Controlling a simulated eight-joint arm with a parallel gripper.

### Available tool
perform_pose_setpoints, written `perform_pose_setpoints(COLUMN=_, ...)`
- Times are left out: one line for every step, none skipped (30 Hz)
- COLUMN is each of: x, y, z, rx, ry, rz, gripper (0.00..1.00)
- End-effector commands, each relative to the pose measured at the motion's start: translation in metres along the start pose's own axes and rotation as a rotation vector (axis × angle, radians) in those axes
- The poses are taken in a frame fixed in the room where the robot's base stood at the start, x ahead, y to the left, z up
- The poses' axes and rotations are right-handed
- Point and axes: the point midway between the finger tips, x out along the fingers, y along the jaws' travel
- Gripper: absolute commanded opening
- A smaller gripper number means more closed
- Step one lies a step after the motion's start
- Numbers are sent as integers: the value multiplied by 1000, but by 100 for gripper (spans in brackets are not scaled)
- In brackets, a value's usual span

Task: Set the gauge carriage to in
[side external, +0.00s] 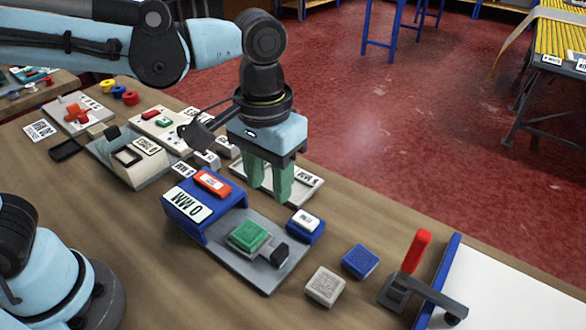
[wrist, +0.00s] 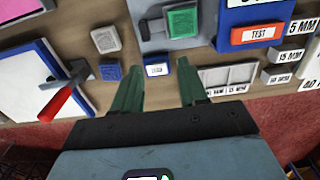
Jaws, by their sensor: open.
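The gauge stands on the table below and in front of my gripper. It has a blue housing (side external: 215,228) with a "0 MM" display (side external: 188,205) and a red TEST button (side external: 212,183), which also shows in the wrist view (wrist: 257,33). A grey bed plate (side external: 262,277) reaches out from the housing. On it sits a green sample block (side external: 248,235) beside a small black-ended part (side external: 279,254), perhaps the carriage; I cannot tell for sure. My gripper (side external: 268,192) is open and empty, its green fingers pointing down behind the gauge, apart from it.
A blue block with a white label (side external: 306,225) stands close by the bed. A grey block (side external: 325,286) and a blue block (side external: 360,261) lie farther right, near a red-handled lever (side external: 416,252). A pale tray (side external: 310,188) lies behind my fingers.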

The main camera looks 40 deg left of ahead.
Motion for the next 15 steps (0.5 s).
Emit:
perform_pose_setpoints(x=2, y=12, z=6, rx=7, ry=0, rz=0, gripper=43)
perform_pose_setpoints(x=3, y=16, z=9, rx=5, ry=0, rz=0, gripper=43)
perform_pose_setpoints(x=4, y=21, z=12, rx=4, ry=0, rz=0, gripper=43)
perform_pose_setpoints(x=4, y=24, z=14, rx=2, ry=0, rz=0, gripper=43)
perform_pose_setpoints(x=5, y=25, z=14, rx=0, ry=0, rz=0, gripper=43)
perform_pose_setpoints(x=6, y=27, z=15, rx=0, ry=0, rz=0, gripper=43)
perform_pose_setpoints(x=8, y=27, z=16, rx=-1, ry=0, rz=0, gripper=43)
perform_pose_setpoints(x=9, y=27, z=16, rx=-2, ry=0, rz=0, gripper=43)
perform_pose_setpoints(x=12, y=27, z=16, rx=-3, ry=0, rz=0, gripper=43)
perform_pose_setpoints(x=15, y=27, z=16, rx=-3, ry=0, rz=0, gripper=43)
perform_pose_setpoints(x=18, y=27, z=15, rx=-3, ry=0, rz=0, gripper=43)
perform_pose_setpoints(x=23, y=27, z=15, rx=-3, ry=0, rz=0, gripper=43)
perform_pose_setpoints(x=27, y=27, z=15, rx=-3, ry=0, rz=0, gripper=43)
perform_pose_setpoints(x=31, y=27, z=16, rx=-3, ry=0, rz=0, gripper=43)
perform_pose_setpoints(x=37, y=27, z=15, rx=-3, ry=0, rz=0, gripper=43)
